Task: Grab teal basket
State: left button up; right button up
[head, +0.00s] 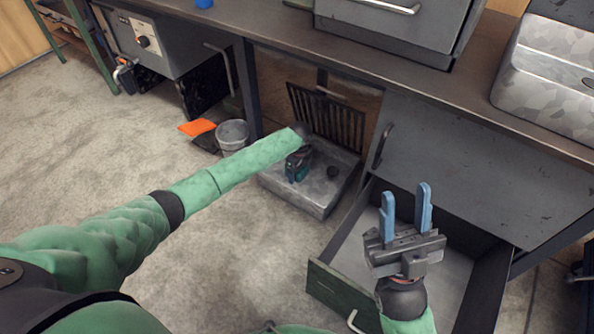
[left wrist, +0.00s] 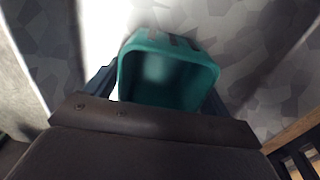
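The teal basket (left wrist: 170,70) lies between the two dark fingers of my left gripper (left wrist: 160,92) in the left wrist view, with its open mouth toward the camera. The fingers are wide apart, one on each side; whether they touch its walls is not clear. In the head view my left gripper (head: 298,160) is low over a grey metal tray, and a little teal (head: 303,172) shows at its fingers; my arm hides part of this. My right gripper (head: 406,203) is open and empty, fingers upward, in front of the drawer.
The grey tray (head: 325,205) stands on the floor under the bench, with a dark slatted rack (head: 335,120) behind it and a small dark round thing (head: 332,172) in it. An open drawer (head: 345,290) is at right. A bucket (head: 232,134) and orange sheet (head: 197,127) are left.

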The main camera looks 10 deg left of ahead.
pick_arm(q)
jog(key=c, duration=0.7)
jog(key=shift+r, duration=0.1)
